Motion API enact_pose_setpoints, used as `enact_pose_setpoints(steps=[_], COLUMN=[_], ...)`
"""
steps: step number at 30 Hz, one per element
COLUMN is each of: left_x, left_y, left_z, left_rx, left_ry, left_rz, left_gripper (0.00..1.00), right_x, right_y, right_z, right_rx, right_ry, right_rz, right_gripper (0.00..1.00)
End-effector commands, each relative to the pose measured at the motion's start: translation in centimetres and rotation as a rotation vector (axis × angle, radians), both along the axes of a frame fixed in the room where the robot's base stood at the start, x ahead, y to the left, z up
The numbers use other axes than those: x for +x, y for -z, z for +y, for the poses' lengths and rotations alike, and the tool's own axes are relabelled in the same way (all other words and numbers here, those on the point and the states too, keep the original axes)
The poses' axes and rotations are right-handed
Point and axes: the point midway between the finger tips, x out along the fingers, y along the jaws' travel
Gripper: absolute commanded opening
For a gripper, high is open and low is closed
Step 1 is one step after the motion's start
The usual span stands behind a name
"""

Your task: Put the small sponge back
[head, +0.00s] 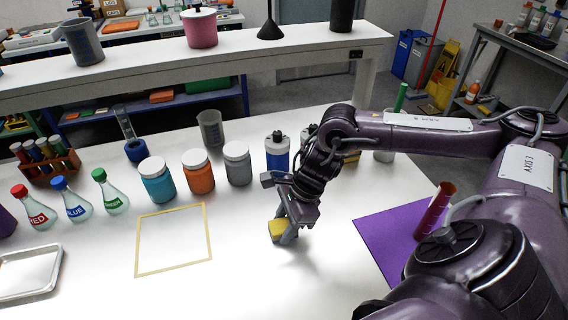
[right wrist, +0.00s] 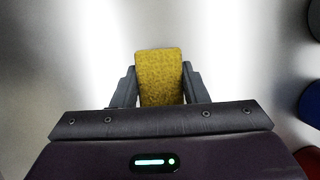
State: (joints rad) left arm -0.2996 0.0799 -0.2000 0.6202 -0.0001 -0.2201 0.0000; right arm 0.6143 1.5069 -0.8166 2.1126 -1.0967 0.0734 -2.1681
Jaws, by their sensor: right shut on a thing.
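The small sponge is a yellow block (head: 277,229) in the head view, over the white table to the right of the tape square. It also shows in the right wrist view (right wrist: 160,75), between the two fingers. My right gripper (head: 284,232) is shut on the sponge, with the fingers pointing down. I cannot tell whether the sponge touches the table. My left gripper is in neither view.
A yellow tape square (head: 207,232) lies left of the gripper. Blue (head: 157,184), orange (head: 198,176) and grey (head: 237,168) jars stand behind it. A purple mat (head: 385,240) with a red cylinder (head: 435,212) is at right. A metal tray (head: 52,285) and several flasks are at left.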

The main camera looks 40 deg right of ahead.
Motion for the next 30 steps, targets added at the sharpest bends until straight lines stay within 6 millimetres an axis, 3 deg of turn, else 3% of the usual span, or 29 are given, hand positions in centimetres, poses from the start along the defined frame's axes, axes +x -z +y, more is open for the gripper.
enact_pose_setpoints(steps=[1,2,6,17,30], left_x=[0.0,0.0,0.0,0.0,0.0], left_y=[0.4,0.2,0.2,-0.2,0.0], left_z=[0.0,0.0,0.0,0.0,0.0], left_rx=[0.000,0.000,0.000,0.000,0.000], left_ry=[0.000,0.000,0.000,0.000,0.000], left_rz=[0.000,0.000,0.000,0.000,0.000], left_gripper=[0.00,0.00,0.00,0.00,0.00], right_x=[0.0,0.0,-0.1,-0.1,-1.4], right_y=[0.4,0.2,0.2,-0.6,-8.7], right_z=[0.0,0.0,0.0,-0.2,-3.3], right_rx=[0.000,0.000,0.000,-0.001,-0.004], right_ry=[0.000,0.000,-0.001,0.000,0.002], right_rz=[0.001,0.001,0.002,0.000,-0.002], right_gripper=[0.19,0.44,0.62,0.62,0.62])
